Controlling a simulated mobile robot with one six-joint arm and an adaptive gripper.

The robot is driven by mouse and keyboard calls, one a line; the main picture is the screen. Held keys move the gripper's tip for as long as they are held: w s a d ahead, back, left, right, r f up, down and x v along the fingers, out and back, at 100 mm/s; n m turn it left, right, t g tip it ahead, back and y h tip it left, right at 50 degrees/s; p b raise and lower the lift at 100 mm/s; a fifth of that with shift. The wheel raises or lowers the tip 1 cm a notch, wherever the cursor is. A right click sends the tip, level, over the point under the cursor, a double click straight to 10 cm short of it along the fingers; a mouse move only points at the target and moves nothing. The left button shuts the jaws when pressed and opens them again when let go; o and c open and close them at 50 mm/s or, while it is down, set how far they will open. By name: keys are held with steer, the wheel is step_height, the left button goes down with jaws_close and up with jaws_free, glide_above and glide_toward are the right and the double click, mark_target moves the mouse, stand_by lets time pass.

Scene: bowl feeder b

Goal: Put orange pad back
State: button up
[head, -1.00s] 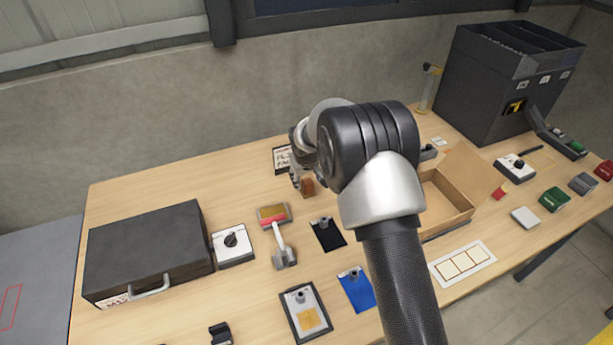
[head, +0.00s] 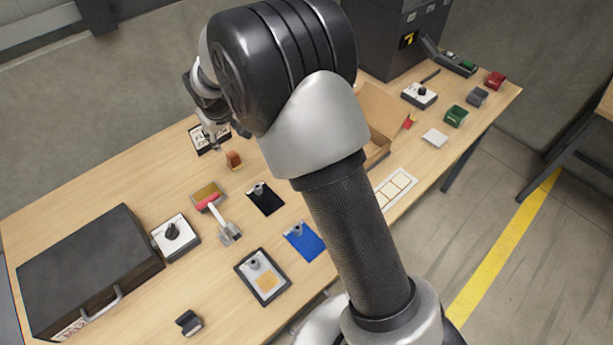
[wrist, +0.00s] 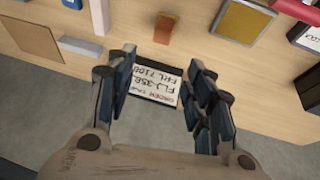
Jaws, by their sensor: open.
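A small orange-brown block (head: 234,160) stands on the table near the wall side; it also shows upright in the wrist view (wrist: 165,28). A flat yellow-tan pad in a grey frame (head: 207,192) lies nearer, with a red-and-grey tool beside it; the pad shows at the top of the wrist view (wrist: 243,28). A small orange square (head: 267,282) lies on a dark-edged board. I cannot tell which is the orange pad. My gripper (wrist: 162,62) is open and empty, over a written card (wrist: 155,84), with the block just beyond its fingertips.
A black case (head: 85,265) and a white dial box (head: 175,238) stand on the left. Black and blue sheets (head: 304,241) lie mid-table. An open carton (head: 378,150) is partly hidden behind my arm. The feeder (head: 395,40) stands at the back.

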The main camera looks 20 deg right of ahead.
steer(key=s+d+r+m, duration=0.1)
steer(key=s+d+r, duration=0.4)
steer(key=s+r, duration=0.35)
steer(key=s+d+r+m, duration=0.2)
steer(key=s+d+r, duration=0.4)
steer(key=s+r, duration=0.3)
steer(key=s+d+f+m, duration=0.1)
steer(key=s+d, duration=0.2)
steer(key=s, duration=1.9)
steer(key=shift+m, duration=0.3)
